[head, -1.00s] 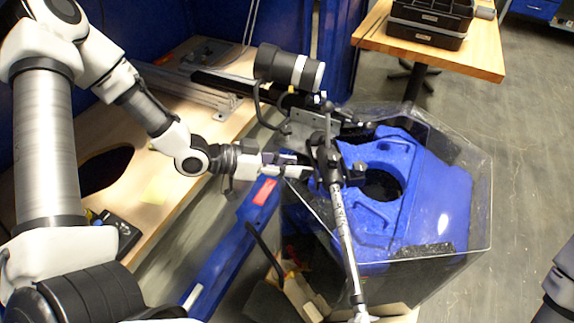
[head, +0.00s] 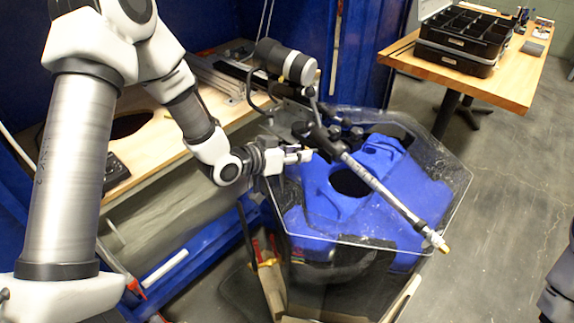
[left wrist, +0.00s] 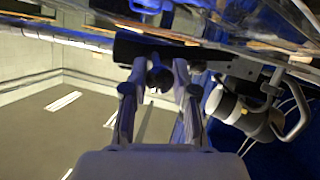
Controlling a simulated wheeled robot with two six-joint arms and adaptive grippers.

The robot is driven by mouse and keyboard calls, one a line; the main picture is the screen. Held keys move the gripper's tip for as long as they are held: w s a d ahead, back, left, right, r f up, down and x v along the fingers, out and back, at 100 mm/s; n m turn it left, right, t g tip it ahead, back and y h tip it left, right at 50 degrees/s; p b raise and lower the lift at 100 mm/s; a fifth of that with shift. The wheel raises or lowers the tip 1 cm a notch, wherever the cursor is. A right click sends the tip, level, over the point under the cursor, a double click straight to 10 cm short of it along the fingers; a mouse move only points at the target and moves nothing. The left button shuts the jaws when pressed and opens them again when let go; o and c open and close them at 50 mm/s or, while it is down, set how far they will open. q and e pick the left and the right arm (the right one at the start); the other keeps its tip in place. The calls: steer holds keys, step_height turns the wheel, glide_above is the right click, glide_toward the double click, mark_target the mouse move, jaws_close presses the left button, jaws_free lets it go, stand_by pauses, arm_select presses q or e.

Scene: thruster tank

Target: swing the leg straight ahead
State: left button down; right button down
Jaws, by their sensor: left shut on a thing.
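The leg (head: 385,192) is a long pole with a black upper part, a silver shaft and a brass tip. It reaches over the clear-walled tank, slanting down and right from the black clamp area. My left gripper (head: 306,156) is at the tank's left rim, shut on the leg's black upper end. In the left wrist view, the left gripper's fingers (left wrist: 157,92) stand either side of a dark rounded part (left wrist: 160,76); the exact contact is hard to make out. My right gripper is out of view.
The clear tank (head: 452,215) holds a blue body (head: 320,195) with a round opening. A motor-like cylinder (head: 287,62) is mounted at the tank's back left. A wooden table (head: 505,90) with black cases (head: 465,40) stands back right.

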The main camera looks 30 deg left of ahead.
arm_select(q)
steer(key=shift+w+d+n+t+y+b, duration=0.25)
steer(key=shift+w+d+n+y+b, duration=0.05)
steer(key=shift+d+n+y, duration=0.3)
steer(key=shift+w+d+n+t+y+b, duration=0.3)
steer(key=shift+d+n+y, duration=0.2)
steer(key=shift+d+y, duration=0.1)
steer(key=c, duration=0.9)
jaws_free()
